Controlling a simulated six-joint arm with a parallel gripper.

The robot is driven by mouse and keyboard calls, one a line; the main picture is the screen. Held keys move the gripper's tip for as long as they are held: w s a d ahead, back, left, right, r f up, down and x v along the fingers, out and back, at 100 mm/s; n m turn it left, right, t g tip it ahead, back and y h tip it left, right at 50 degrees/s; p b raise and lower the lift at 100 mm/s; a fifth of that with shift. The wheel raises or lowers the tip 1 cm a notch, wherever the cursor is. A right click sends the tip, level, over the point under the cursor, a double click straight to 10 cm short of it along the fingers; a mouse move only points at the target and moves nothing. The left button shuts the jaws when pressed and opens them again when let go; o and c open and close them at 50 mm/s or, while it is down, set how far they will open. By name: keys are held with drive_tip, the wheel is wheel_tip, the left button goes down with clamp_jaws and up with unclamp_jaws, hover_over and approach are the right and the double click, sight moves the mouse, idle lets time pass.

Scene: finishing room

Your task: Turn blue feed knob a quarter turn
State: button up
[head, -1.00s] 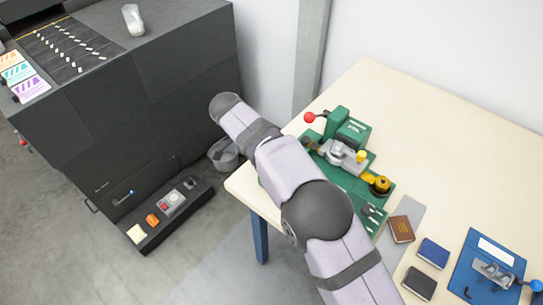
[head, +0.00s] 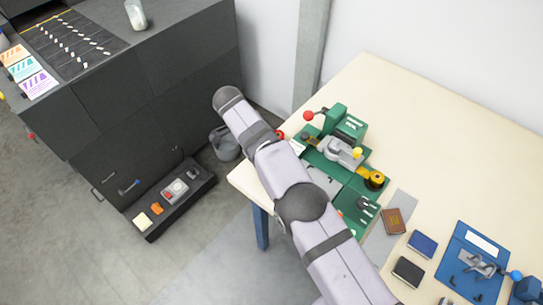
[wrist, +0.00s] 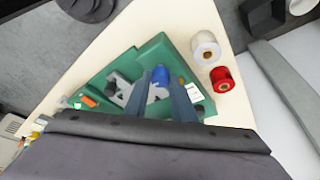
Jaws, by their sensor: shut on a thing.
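The blue feed knob (wrist: 160,76) shows in the wrist view on the green machine (wrist: 118,66), near its far edge. My gripper (wrist: 161,84) reaches over the machine with its two dark fingers on either side of the knob, shut on it. How far the knob is turned cannot be told. In the head view the green machine (head: 350,125) stands on the cream table, and my arm hides the gripper and the knob.
A white spool (wrist: 205,48) and a red spool (wrist: 221,79) stand close to the knob. Small books (head: 393,221) and a blue fixture (head: 482,262) lie on the cream table (head: 450,150). A dark cabinet (head: 150,110) stands left. The table's back is clear.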

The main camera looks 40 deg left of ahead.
idle(0.3)
drive_tip(key=o, duration=1.1)
drive_tip(key=shift+c, duration=0.2)
drive_tip(key=shift+r, duration=0.15)
drive_tip(key=shift+r, duration=0.2)
wheel_tip(320, 180, up, 9)
drive_tip(key=p, duration=0.5)
drive_tip(key=shift+r+p, duration=0.15)
drive_tip(key=shift+p, duration=0.2)
